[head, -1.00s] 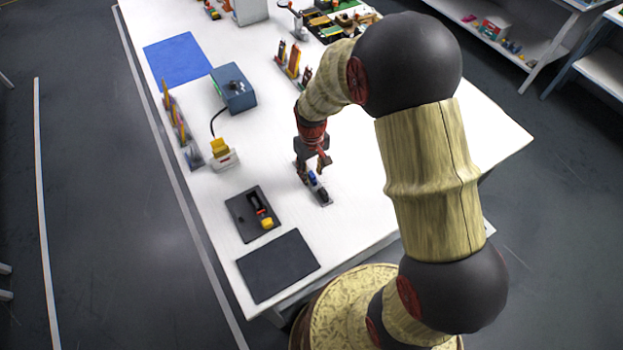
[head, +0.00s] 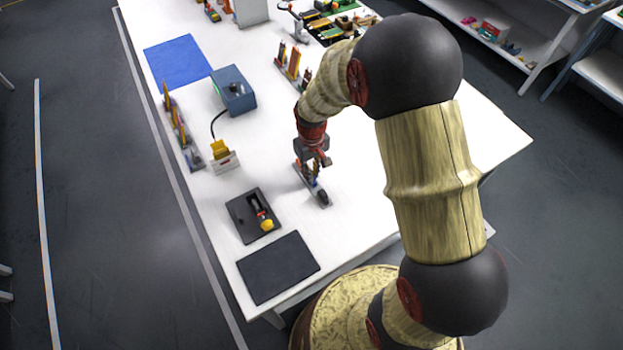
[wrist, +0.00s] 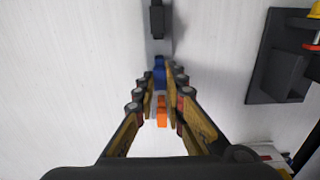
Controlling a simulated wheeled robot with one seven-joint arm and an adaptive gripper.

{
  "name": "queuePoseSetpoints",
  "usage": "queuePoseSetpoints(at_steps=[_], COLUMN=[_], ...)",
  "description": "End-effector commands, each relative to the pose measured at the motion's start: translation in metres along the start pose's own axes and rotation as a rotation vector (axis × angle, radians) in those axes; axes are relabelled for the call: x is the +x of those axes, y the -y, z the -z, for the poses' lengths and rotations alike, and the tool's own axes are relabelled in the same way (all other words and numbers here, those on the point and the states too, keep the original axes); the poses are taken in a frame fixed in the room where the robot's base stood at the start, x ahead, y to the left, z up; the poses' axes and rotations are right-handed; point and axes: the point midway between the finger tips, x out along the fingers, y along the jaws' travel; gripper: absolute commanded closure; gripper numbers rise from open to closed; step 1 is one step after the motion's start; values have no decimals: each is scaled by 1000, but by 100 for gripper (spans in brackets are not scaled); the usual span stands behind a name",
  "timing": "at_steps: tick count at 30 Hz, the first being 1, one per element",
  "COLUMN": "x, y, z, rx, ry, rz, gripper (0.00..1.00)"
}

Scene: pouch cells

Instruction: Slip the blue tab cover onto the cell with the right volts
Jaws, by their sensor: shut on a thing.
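My gripper (head: 314,170) is low over a narrow grey rack (head: 326,203) near the middle front of the table. In the wrist view, my gripper (wrist: 165,72) is shut on a small blue piece, which looks like the blue tab cover (wrist: 159,70). An orange piece (wrist: 162,112) shows between the fingers, nearer the palm. A black piece (wrist: 157,20) sits farther along the rack. Upright orange and yellow cells stand in a rack (head: 188,150) at the left and another (head: 293,65) at the back. Their volts cannot be read.
A blue-grey box (head: 236,92) is cabled to a white holder (head: 225,163) with a yellow piece. A black tray (head: 240,222) holds a red and yellow item. A dark mat (head: 278,266) lies in front and a blue mat (head: 178,60) behind. The table's right side is clear.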

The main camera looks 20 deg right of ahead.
Motion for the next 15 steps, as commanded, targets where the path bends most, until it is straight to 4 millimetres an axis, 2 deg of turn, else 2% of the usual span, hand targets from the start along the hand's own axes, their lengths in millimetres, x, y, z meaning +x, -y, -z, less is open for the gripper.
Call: queuePoseSetpoints(at_steps=[15], x=[-26], y=[0], z=[0], rx=[0], ry=[-1], rz=[0], gripper=[99])
